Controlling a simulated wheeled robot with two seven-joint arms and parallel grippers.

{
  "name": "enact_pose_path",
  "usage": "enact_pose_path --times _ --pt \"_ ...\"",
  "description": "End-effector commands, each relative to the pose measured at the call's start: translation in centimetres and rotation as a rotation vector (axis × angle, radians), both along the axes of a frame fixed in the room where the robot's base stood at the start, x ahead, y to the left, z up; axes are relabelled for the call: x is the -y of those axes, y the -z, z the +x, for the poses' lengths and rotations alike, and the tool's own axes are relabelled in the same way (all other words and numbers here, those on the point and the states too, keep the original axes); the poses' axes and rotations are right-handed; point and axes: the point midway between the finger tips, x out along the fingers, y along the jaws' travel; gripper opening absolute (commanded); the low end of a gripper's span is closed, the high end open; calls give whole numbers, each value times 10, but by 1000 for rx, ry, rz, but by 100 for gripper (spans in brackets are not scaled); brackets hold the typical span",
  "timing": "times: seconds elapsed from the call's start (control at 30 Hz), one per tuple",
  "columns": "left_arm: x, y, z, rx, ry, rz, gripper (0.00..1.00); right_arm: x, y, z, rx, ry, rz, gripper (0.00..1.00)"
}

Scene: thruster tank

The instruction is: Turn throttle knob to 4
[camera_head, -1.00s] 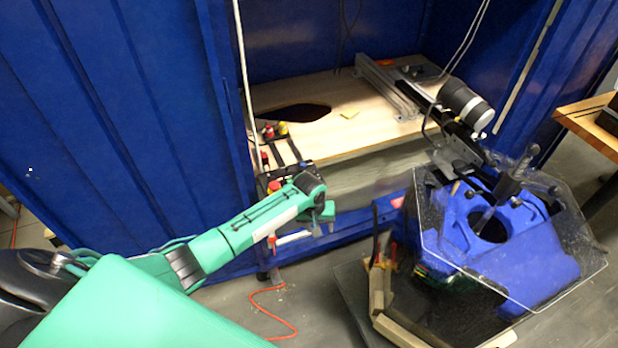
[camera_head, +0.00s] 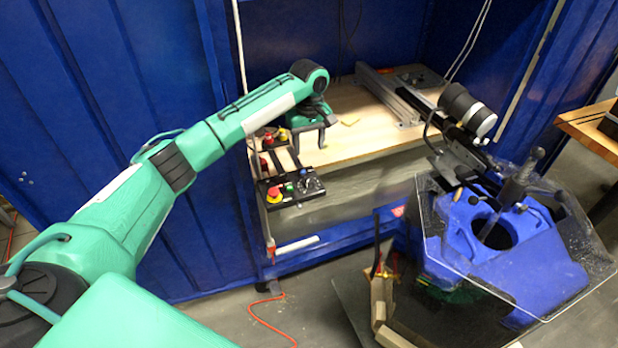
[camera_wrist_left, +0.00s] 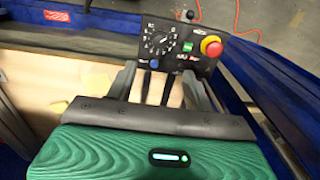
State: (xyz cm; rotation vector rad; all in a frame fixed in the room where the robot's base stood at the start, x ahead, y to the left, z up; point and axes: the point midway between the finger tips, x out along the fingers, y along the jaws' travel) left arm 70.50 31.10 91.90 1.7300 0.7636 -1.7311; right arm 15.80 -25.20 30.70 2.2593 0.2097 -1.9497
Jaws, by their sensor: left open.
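The throttle knob (camera_wrist_left: 160,42) is a dark knob in a white numbered dial on a black control panel (camera_wrist_left: 185,63). The pointer's setting is too small to read. In the head view the knob (camera_head: 310,185) is at the right end of the panel (camera_head: 292,197), at the bench's front edge. My left gripper (camera_head: 310,143) is above the bench, behind the panel and apart from the knob. In the left wrist view its two fingers (camera_wrist_left: 160,82) are spread with nothing held between them, and point toward the panel. My right gripper is out of view.
A red emergency button (camera_wrist_left: 211,46), a green switch (camera_wrist_left: 188,47) and a blue button (camera_wrist_left: 154,64) share the panel. More red and yellow buttons (camera_head: 268,137) stand behind it. Blue walls (camera_head: 130,130) enclose the bench (camera_head: 365,140). A metal rail (camera_head: 390,95) lies at the right.

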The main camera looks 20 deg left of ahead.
Motion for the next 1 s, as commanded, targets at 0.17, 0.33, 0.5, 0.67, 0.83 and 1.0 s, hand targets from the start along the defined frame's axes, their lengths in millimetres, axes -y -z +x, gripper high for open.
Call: enact_pose_path --times 0.17,0.33,0.5,0.67,0.83,1.0 --pt "0 32 -1 -4 1 1 53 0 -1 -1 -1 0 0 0" --pt "0 70 -1 -4 2 1 53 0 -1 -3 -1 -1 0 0" --pt "0 102 -1 -1 2 1 53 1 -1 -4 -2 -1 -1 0" --pt "0 121 -1 0 3 0 53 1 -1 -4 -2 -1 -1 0" --pt "0 130 0 1 3 -1 53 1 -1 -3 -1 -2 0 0" --pt "0 130 0 1 3 -1 53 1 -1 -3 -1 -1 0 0"
